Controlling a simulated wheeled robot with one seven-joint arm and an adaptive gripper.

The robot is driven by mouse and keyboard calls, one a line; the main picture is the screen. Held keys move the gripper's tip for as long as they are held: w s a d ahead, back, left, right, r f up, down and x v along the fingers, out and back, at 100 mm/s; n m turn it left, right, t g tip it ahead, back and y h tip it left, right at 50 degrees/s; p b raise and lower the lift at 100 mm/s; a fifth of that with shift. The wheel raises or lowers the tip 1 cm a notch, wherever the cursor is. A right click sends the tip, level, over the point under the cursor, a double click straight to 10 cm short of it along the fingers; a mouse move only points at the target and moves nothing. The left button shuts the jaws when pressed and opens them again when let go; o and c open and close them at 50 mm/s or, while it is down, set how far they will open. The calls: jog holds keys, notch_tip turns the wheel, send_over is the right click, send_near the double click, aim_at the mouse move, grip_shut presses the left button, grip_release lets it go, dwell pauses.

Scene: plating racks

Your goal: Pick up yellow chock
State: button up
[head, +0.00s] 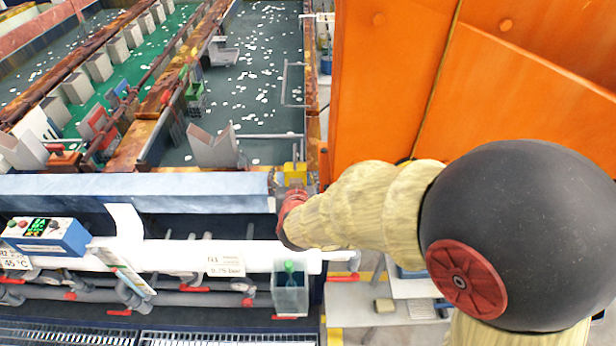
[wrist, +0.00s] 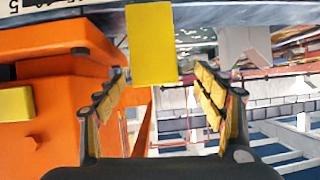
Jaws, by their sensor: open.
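The yellow chock (wrist: 152,43) shows in the wrist view as a plain upright yellow block at top centre, against a grey metal edge. My gripper (wrist: 158,78) is open, its yellow-padded fingers apart to the left and right below the chock. The chock appears just beyond the fingertips, in line with the gap; I see no contact. In the head view a small yellow piece (head: 295,172) shows at the right end of the blue-grey beam, just past the end of my arm. My gripper is mostly hidden there by my arm.
A large orange cabinet (head: 395,70) stands close on the right of the head view. Tanks with green liquid (head: 265,60) lie beyond the beam (head: 140,185). A white rail (head: 180,255) and a clear box with a green bottle (head: 290,290) are in front.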

jog(key=shift+t+h, duration=0.3)
jog(key=shift+h, duration=0.2)
jog(key=x, duration=0.3)
jog(key=f+b+x, duration=0.1)
jog(key=x, duration=0.4)
jog(key=shift+d+f+b, duration=0.25)
jog(key=shift+f+b, duration=0.1)
jog(key=shift+f, duration=0.05)
jog(key=c, duration=0.3)
jog(key=c, duration=1.4)
jog(key=shift+r, duration=0.15)
grip_shut()
